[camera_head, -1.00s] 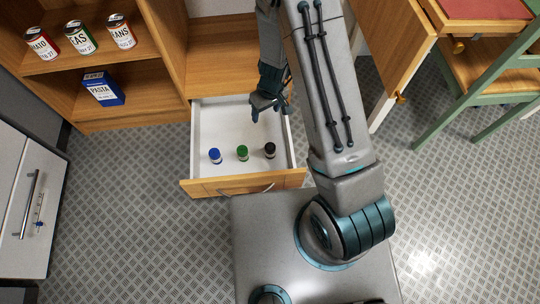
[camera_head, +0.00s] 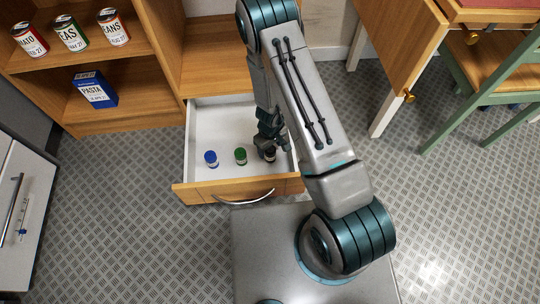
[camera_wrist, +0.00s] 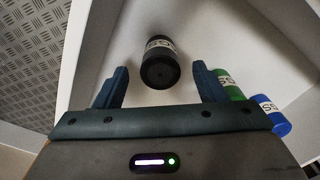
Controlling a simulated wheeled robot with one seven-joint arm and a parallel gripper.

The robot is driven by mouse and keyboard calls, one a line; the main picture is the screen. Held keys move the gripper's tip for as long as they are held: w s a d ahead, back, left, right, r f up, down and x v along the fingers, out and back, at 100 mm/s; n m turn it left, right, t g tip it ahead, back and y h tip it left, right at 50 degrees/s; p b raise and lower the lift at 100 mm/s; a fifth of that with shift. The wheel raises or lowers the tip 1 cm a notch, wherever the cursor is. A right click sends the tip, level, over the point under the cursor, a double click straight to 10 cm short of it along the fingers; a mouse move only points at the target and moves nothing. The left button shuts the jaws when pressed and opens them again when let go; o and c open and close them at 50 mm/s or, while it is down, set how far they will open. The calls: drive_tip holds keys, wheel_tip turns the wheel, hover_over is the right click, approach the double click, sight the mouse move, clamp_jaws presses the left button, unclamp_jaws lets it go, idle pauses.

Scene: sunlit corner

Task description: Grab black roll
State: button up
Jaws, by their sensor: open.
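The black roll (camera_wrist: 160,67), a small upright cylinder with a pale label, stands in the open white drawer. In the wrist view it shows between and just beyond the fingers of my gripper (camera_wrist: 161,87), which is open and empty with space on both sides of it. In the head view my gripper (camera_head: 266,148) is down inside the drawer at the black roll (camera_head: 270,156), which it partly hides. The green roll (camera_head: 240,156) and the blue roll (camera_head: 211,158) stand to the left in a row.
The drawer (camera_head: 205,125) has low walls close around the rolls; its wooden front (camera_head: 230,190) faces me. In the wrist view the green roll (camera_wrist: 230,86) is near my right finger, with the blue roll (camera_wrist: 272,115) beyond. Shelves with cans and a pasta box (camera_head: 95,89) stand left.

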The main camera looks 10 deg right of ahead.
wheel_tip(320, 180, down, 5)
drive_tip(key=b, duration=0.3)
drive_tip(key=shift+f, duration=0.2)
drive_tip(key=shift+r, duration=0.1)
drive_tip(key=c, duration=1.1)
